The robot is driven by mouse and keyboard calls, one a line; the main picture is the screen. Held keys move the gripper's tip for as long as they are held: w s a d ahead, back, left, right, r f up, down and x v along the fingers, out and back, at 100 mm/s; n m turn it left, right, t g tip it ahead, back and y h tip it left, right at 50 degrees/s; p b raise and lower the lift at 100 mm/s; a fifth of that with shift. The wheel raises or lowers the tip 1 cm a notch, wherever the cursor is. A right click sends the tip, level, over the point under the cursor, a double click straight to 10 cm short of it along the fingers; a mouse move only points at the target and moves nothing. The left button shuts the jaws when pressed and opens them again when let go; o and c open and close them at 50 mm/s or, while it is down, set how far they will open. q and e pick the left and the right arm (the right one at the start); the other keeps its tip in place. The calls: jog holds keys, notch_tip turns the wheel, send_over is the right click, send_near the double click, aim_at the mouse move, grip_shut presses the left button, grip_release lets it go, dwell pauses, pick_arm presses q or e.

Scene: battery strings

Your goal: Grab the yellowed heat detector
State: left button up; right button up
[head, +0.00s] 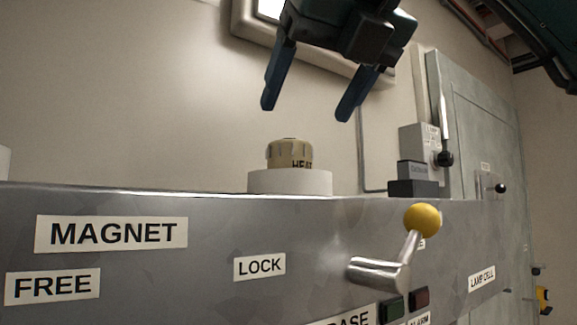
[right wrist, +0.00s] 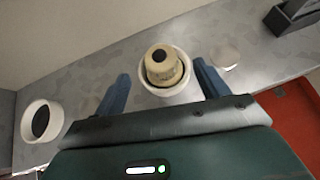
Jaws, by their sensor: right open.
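The yellowed heat detector (head: 289,154) is a small beige-yellow ribbed cylinder marked "HEAT". It sits upright in a white round holder (head: 290,182) on top of the grey metal cabinet. My right gripper (head: 308,112) is open and empty, above the detector with its fingers pointing down. In the right wrist view the detector (right wrist: 163,65) shows a dark spot on its top, inside the white ring (right wrist: 184,90), ahead of and between the two blue fingers (right wrist: 161,88). My left gripper is not in view.
The grey cabinet front (head: 210,225) carries labels and a lever with a yellow knob (head: 422,220). Grey and dark blocks (head: 413,188) stand right of the holder. The right wrist view shows another white ring (right wrist: 41,121) with a dark centre and a pale disc (right wrist: 225,57).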

aim_at(290, 146)
jog(key=shift+x, duration=1.2)
jog(key=shift+f+p+x, duration=0.25)
jog(key=shift+p+x, duration=0.4)
jog(key=shift+x, duration=2.15)
jog(key=shift+s, duration=0.2)
jog(key=shift+d, duration=0.1)
jog(key=c, duration=1.1)
jog(key=shift+r, duration=0.15)
